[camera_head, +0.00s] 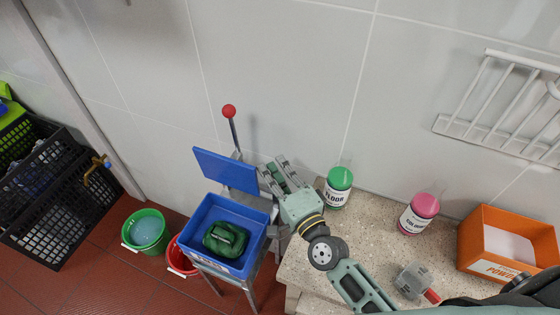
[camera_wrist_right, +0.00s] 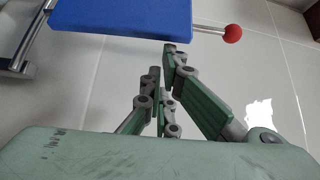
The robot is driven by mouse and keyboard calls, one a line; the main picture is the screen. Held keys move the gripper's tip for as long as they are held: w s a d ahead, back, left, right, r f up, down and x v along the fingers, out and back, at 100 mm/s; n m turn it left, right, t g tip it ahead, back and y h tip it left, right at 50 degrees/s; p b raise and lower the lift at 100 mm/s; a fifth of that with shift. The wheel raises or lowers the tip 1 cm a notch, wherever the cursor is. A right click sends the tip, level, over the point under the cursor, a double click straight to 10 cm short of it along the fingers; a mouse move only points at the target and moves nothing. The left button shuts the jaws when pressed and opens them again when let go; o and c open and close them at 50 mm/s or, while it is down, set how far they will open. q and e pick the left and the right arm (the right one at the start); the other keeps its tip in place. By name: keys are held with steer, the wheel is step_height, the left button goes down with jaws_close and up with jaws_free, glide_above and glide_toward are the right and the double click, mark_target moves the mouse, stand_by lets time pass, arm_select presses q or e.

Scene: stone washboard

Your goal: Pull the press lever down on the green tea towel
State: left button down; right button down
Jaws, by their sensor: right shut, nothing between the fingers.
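The press stands by the wall, with its lever (camera_head: 234,135) raised and ending in a red ball knob (camera_head: 229,111). A blue press plate (camera_head: 226,169) is tilted up behind a blue tray (camera_head: 263,216). The green tea towel (camera_head: 226,238) lies folded in the tray, under no plate. My right gripper (camera_head: 273,166) is shut and empty, just right of the plate and below the knob. In the right wrist view, the fingers (camera_wrist_right: 168,60) point toward the blue plate (camera_wrist_right: 120,15), and the red knob (camera_wrist_right: 233,33) is to their right. My left gripper is not in view.
A stone ledge (camera_head: 310,262) holds a green-capped bottle (camera_head: 338,188), a pink bottle (camera_head: 419,213) and an orange box (camera_head: 485,238). A green bucket (camera_head: 146,231) and a red bucket (camera_head: 178,257) stand left of the press. Black crates (camera_head: 75,200) are at far left.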

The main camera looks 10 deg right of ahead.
mark_target(253, 180)
steer(key=shift+a+f, duration=0.1)
stand_by(0.3)
steer(key=shift+n+t, duration=0.4)
steer(key=shift+n, duration=0.2)
steer(key=s+a+f+b, duration=0.2)
steer(key=s+b, duration=0.1)
steer(key=s+a+f+b, duration=0.1)
steer(key=s, duration=0.1)
steer(key=shift+s+a+f+b, duration=0.15)
steer(key=shift+s+a+b, duration=0.05)
steer(key=shift+a+b, duration=0.2)
steer(key=shift+s+a+f, duration=0.1)
steer(key=shift+s+a, duration=0.1)
steer(key=shift+s, duration=0.05)
stand_by(5.3)
steer(key=v, duration=1.2)
